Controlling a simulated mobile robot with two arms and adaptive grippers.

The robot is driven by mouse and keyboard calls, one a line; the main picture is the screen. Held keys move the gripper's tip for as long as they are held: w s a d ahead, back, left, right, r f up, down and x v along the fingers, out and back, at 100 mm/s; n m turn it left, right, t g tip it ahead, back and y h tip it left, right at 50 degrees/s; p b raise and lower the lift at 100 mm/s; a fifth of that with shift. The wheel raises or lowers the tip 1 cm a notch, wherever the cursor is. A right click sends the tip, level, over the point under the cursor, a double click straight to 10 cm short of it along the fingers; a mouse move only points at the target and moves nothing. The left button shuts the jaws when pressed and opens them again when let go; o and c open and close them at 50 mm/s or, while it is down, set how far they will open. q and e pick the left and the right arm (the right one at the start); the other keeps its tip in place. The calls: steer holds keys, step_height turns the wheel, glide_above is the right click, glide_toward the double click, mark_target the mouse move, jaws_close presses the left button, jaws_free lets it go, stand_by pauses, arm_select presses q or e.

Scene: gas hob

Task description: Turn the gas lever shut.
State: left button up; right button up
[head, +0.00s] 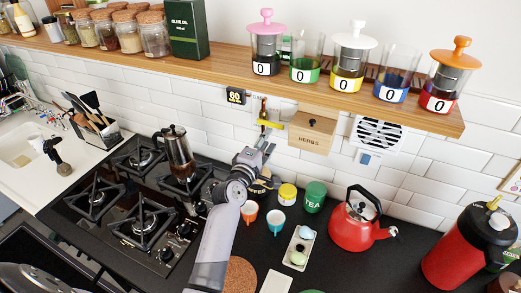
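The gas lever (272,125) is a small yellow handle on the white tiled wall, below the shelf. It lies roughly level, sticking out to the right across the upright gas pipe and valve (263,108). My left gripper (265,145) is just below the lever, in front of the wall. Its two thin fingers point up towards the lever and look spread, with nothing seen between them. I cannot tell whether a fingertip touches the lever. The lower pipe is hidden behind the gripper. My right gripper is not in view.
A wooden herbs box (311,135) hangs close right of the lever, and a black timer (236,96) left of it. Cups, jars and a red kettle (360,222) crowd the counter. A wooden shelf (225,67) runs above.

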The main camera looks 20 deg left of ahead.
arm_select(q)
steer(key=shift+s, duration=2.35)
steer(key=shift+f, duration=0.1)
